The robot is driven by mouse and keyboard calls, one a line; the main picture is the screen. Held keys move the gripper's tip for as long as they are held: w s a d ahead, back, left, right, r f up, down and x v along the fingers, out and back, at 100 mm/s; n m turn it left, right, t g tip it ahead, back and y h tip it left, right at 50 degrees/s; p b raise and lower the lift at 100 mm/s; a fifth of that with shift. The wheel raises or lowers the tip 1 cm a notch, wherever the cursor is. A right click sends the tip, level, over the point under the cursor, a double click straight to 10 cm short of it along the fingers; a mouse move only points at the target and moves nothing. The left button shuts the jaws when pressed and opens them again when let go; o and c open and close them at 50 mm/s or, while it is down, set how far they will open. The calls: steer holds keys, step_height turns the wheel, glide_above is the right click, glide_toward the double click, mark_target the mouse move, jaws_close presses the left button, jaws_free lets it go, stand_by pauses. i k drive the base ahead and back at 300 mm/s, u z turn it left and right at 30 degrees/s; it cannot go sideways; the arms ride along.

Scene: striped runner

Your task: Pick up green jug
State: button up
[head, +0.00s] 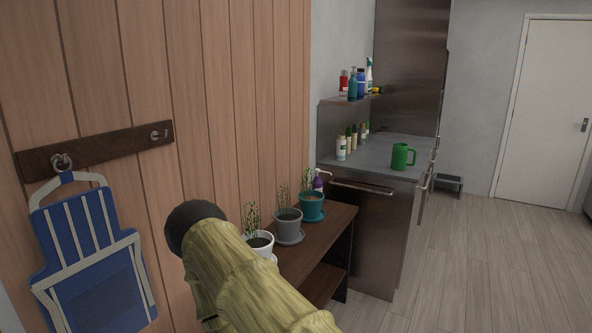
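The green jug (400,157) stands upright on the grey counter top (375,150), close to its front right corner. Its handle points to the right. Part of my arm, in a yellowish cover with a dark rounded end, fills the lower middle of the head view. It is well short of the jug, to the left and nearer the camera. My gripper does not show in this view.
Several bottles (341,148) stand along the counter's left side, with more on the shelf (350,99) above. A dark wooden bench (321,236) bears potted plants beside my arm. A step stool (449,184) stands beyond the counter. Floor on the right is clear.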

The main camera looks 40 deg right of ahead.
mark_target(400, 150)
steer(key=z, duration=2.35)
steer(key=i, duration=3.1)
steer(key=u, duration=1)
